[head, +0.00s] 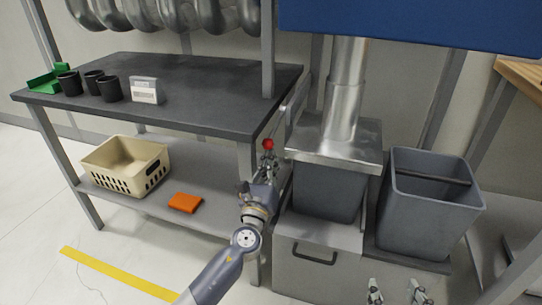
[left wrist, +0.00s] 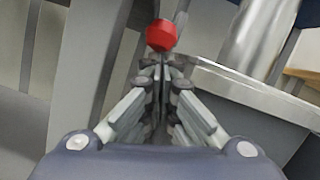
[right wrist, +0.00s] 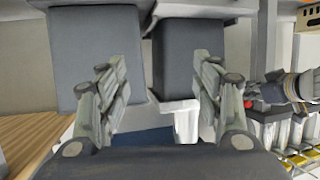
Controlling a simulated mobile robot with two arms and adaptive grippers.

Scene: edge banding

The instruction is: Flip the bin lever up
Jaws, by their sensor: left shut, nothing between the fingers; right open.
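The bin lever's red knob (head: 268,144) shows in the head view between the dark table and the metal hood. In the left wrist view the red knob (left wrist: 161,35) is just beyond the fingertips. My left gripper (head: 267,160) is shut and empty, its tips right below the knob; I cannot tell whether they touch it. Most of the lever's arm is hidden. A grey bin (head: 328,192) stands under the metal hood (head: 335,145). My right gripper (head: 395,290) is open and empty at the bottom of the head view; its fingers (right wrist: 162,90) also show in the right wrist view.
A second grey bin (head: 425,210) stands to the right. The dark table (head: 190,85) holds black cups (head: 92,82), a white box (head: 146,90) and a green holder (head: 46,80). A cream basket (head: 125,165) and an orange item (head: 185,202) lie on the lower shelf. Table posts flank my left arm.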

